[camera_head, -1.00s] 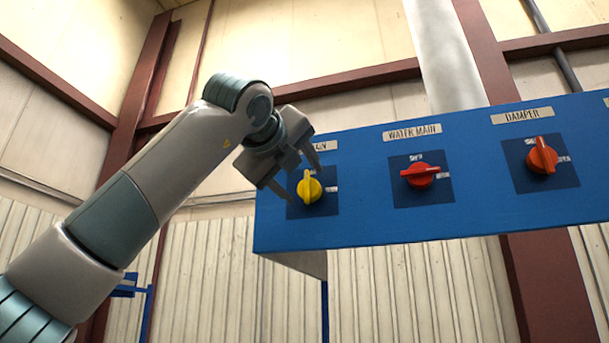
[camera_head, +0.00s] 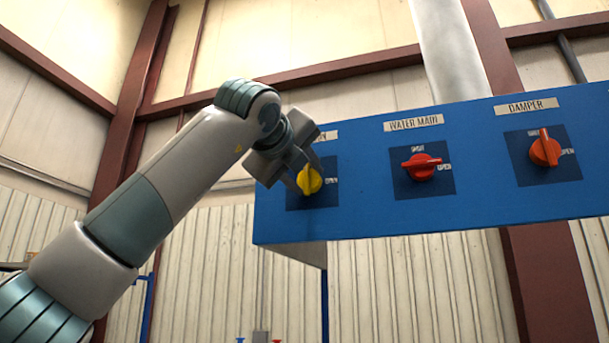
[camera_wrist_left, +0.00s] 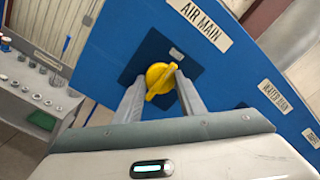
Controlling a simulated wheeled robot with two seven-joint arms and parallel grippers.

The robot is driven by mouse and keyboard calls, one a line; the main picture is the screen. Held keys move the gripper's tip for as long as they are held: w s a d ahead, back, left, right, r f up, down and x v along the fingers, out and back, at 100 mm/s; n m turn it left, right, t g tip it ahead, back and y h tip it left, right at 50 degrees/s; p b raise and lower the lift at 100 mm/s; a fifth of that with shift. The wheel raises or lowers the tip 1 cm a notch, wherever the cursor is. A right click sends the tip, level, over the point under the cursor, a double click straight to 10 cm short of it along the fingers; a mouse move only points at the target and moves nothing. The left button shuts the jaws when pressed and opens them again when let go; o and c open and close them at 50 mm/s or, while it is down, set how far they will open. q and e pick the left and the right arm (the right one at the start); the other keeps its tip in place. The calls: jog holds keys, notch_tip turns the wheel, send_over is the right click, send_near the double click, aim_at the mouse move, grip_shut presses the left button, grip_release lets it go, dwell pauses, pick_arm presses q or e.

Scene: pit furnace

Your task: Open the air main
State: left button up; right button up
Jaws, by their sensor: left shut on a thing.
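The yellow air main knob (camera_head: 312,181) sits on a dark square plate at the left end of the blue panel. In the left wrist view the yellow knob (camera_wrist_left: 160,80) is under the AIR MAIN label (camera_wrist_left: 201,24). My left gripper (camera_head: 308,181) is at the knob, with a finger on either side of it, shut on its raised grip. In the head view the gripper partly covers the knob and the label above it. The grip stands close to upright in the head view. My right gripper is not in view.
On the blue panel (camera_head: 370,217), the red water main knob (camera_head: 421,167) and the orange damper knob (camera_head: 545,150) stand to the right, clear of the gripper. A grey shelf (camera_wrist_left: 38,97) with several small items shows at left in the left wrist view.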

pick_arm(q)
jog(key=shift+m, duration=0.4)
jog(key=m, duration=0.7)
jog(key=shift+m+p, duration=0.3)
jog(key=shift+m, duration=0.1)
jog(key=m, duration=0.2)
jog(key=shift+m, duration=0.3)
jog(key=shift+m+p, duration=0.3)
jog(key=shift+m, duration=0.2)
jog(key=m+p, duration=0.1)
jog(key=m, duration=0.4)
jog(key=shift+f+m, duration=0.1)
jog(key=shift+m, duration=0.2)
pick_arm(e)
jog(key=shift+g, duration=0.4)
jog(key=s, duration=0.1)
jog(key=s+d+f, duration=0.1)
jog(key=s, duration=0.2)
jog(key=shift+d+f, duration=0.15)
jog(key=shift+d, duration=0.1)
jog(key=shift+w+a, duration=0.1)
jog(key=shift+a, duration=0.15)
